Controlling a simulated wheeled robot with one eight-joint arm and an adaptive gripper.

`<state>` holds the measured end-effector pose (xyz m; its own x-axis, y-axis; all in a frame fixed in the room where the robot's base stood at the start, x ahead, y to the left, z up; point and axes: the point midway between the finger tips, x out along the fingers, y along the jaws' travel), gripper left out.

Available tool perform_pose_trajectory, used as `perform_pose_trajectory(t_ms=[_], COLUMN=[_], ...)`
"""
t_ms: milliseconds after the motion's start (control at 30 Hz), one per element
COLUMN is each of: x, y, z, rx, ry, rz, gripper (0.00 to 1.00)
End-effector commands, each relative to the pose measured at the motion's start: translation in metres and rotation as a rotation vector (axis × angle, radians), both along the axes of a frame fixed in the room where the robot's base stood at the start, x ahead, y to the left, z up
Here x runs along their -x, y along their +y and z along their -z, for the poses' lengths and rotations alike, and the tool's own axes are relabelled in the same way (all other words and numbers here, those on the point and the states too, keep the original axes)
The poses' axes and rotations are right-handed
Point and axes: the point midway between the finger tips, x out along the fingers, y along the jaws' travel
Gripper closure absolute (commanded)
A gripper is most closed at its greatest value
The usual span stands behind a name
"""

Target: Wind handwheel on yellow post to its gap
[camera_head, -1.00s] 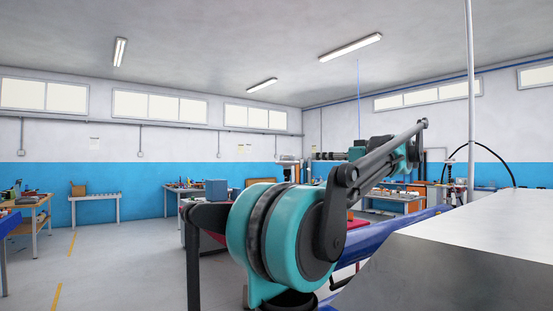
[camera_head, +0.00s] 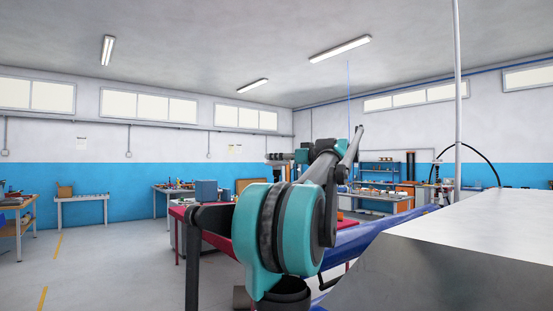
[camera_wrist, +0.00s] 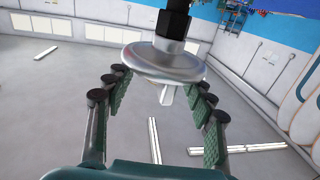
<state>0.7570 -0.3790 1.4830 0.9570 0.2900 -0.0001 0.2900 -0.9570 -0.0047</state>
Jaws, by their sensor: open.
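In the wrist view a round silver metal disc (camera_wrist: 150,64), which looks like the handwheel, sits under a black hexagonal part (camera_wrist: 173,22). A small pale tab (camera_wrist: 166,96) sticks out from the disc's near face. My gripper (camera_wrist: 163,82) is open, with its green-padded fingers on the left and right of the disc. The fingertips lie close to the rim; I cannot tell whether they touch. I see no yellow post or gap mark in either view. In the head view my arm hides what lies behind it.
In the head view a large grey slanted block (camera_head: 460,245) fills the right foreground. A blue beam-like shape (camera_head: 372,232) runs behind my arm. A red table (camera_head: 210,238) stands to the left, with a blue box (camera_head: 206,190) beyond. Open floor (camera_head: 110,260) lies at left.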

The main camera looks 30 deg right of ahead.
Motion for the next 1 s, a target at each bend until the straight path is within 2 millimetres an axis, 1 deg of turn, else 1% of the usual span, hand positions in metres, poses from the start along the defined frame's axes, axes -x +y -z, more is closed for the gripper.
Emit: perform_pose_trajectory(t_ms=[33, 167, 467, 567, 900, 1000], x=[-0.005, -0.013, -0.015, -0.015, -0.015, -0.015], y=[0.002, 0.004, 0.004, 0.004, 0.004, 0.005], z=[0.000, 0.000, 0.000, 0.000, 0.000, 0.000], rx=[0.000, 0.000, 0.000, 0.000, 0.000, 0.000], ry=[0.000, 0.000, 0.000, 0.000, 0.000, 0.000], rz=[-0.002, -0.001, 0.000, 0.000, 0.000, 0.002], gripper=[0.45, 0.45, 0.45, 0.55, 0.96, 0.97])
